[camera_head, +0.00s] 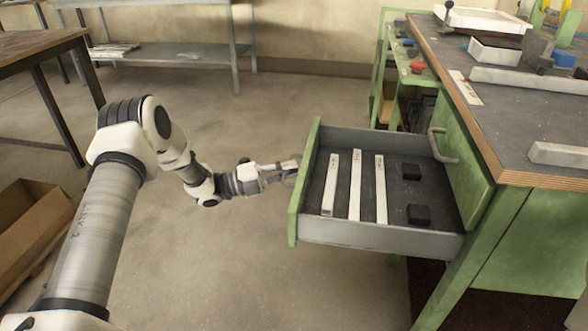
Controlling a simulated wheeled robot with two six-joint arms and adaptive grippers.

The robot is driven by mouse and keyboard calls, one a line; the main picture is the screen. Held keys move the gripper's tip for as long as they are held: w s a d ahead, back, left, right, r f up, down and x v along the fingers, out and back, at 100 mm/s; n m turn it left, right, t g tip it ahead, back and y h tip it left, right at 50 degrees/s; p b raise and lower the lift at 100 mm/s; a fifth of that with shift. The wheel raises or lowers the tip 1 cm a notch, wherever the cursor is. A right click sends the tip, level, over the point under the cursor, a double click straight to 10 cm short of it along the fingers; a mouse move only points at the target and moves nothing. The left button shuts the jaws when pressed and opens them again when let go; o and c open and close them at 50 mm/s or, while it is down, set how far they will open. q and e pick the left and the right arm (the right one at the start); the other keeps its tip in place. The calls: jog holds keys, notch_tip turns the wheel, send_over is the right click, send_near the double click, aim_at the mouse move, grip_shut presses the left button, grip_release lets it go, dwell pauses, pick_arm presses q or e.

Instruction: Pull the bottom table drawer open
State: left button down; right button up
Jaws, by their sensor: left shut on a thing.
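The bottom drawer (380,238) of the green bench (535,228) stands pulled out to the left, its green front panel (304,190) well clear of the bench. Inside lie several pale strips and dark blocks. My left gripper (288,171) is at the outer face of the front panel, shut on the drawer's handle. The handle itself is mostly hidden by the fingers and the panel. My right gripper is not in view.
A closed upper drawer with a grey handle (442,149) sits above the open one. Trays and metal profiles lie on the bench top (505,110). A cardboard box (40,225) stands at the left on the floor. The floor left of the drawer is clear.

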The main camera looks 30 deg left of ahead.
pick_arm(q)
jog(key=c, duration=1.2)
grip_release()
jog(key=v, duration=1.2)
